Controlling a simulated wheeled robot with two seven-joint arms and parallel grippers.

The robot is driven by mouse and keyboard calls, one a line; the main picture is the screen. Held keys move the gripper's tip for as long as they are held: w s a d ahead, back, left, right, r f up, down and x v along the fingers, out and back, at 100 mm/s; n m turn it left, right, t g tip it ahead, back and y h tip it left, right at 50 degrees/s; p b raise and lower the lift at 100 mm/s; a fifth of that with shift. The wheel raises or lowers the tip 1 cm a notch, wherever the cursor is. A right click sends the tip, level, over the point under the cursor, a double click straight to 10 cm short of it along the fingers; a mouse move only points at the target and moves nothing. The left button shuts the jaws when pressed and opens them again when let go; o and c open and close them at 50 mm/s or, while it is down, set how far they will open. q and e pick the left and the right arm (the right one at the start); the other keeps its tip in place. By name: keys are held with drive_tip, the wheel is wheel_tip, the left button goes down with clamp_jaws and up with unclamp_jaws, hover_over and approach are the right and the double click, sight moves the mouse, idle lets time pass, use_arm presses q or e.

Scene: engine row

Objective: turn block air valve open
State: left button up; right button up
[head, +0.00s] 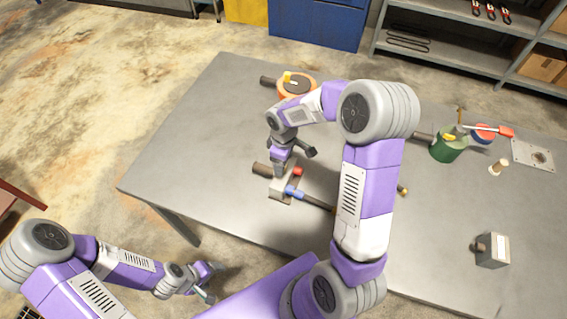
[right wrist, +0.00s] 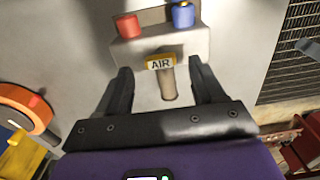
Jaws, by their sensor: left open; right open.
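The grey valve block (head: 283,186) lies on the table with a red cap (head: 297,171) and a blue cap (head: 292,191). In the right wrist view the block (right wrist: 185,42) carries a yellow tag marked AIR (right wrist: 160,62), with a brownish cylindrical stub (right wrist: 169,84) just below it. My right gripper (right wrist: 160,67) is open, with its fingers on either side of the tag and stub. A gap shows on each side, so it is not gripping them. In the head view its fingertips are partly hidden at the block. My left gripper (head: 207,283) is open and empty, off the table's near left edge.
An orange round part (head: 297,86) with a yellow piece sits at the table's back. The table's left side (head: 195,130) is clear.

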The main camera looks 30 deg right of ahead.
wheel_tip(320, 180, up, 5)
drive_tip(key=shift+r, duration=0.15)
idle(0.5)
